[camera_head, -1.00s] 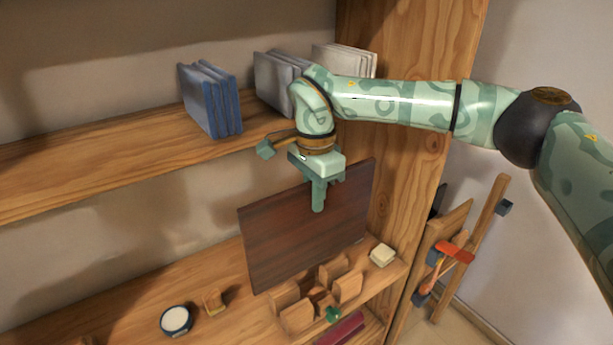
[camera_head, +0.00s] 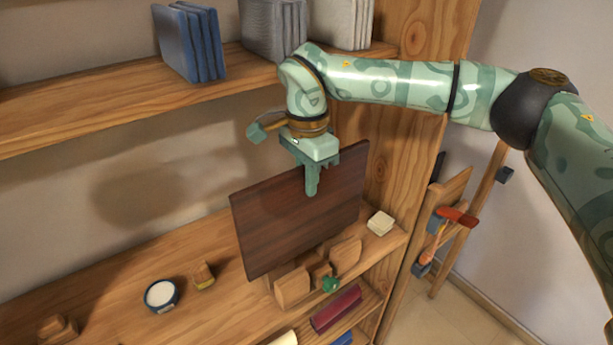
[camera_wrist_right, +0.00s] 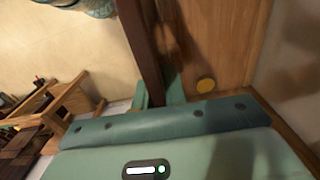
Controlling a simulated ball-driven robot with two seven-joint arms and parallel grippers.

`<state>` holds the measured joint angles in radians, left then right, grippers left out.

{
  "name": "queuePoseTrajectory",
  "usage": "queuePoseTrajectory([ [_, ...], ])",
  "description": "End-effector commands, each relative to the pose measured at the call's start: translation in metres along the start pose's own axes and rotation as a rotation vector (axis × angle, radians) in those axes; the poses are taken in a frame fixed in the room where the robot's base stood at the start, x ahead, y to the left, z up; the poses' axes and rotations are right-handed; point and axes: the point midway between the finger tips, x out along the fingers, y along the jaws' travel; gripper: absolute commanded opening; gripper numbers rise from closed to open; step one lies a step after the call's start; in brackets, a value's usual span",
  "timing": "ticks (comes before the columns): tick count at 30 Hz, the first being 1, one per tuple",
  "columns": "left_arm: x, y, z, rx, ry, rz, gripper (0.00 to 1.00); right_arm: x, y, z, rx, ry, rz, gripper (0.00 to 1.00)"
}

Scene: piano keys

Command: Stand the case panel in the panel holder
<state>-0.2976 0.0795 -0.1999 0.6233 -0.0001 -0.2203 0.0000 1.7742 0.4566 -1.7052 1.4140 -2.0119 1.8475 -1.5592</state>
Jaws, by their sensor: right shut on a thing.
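The case panel (camera_head: 300,215) is a dark red-brown board, roughly upright and slightly turned in the head view. My right gripper (camera_head: 311,187) is shut on its upper edge from above. In the right wrist view the panel shows as a dark strip (camera_wrist_right: 142,45) running from between the fingers (camera_wrist_right: 158,92). The panel holder (camera_head: 293,288) has pale wooden uprights on the lower shelf. Its front uprights show just below the panel's bottom edge; its back part is hidden behind the panel. I cannot tell whether the panel touches the holder. My left gripper is not in view.
On the lower shelf stand a round white-topped tin (camera_head: 160,295), a small wooden block (camera_head: 203,276) and a cream block (camera_head: 380,223). A green knob (camera_head: 330,284) sits by the holder. Blue books (camera_head: 190,42) stand on the upper shelf. A wooden side wall (camera_head: 400,140) rises at right.

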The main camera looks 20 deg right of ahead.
Motion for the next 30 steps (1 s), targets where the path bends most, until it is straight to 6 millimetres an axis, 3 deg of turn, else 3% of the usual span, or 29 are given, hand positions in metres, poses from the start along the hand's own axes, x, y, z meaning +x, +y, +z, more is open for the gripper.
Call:
queuePoseTrajectory([
  [22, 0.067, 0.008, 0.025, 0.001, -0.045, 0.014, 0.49, 0.071, 0.0, 0.0, 0.0, -0.002, 0.001, 0.0],
  [30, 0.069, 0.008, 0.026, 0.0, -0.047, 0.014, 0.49, 0.085, 0.0, 0.0, 0.001, 0.0, -0.001, 0.0],
])
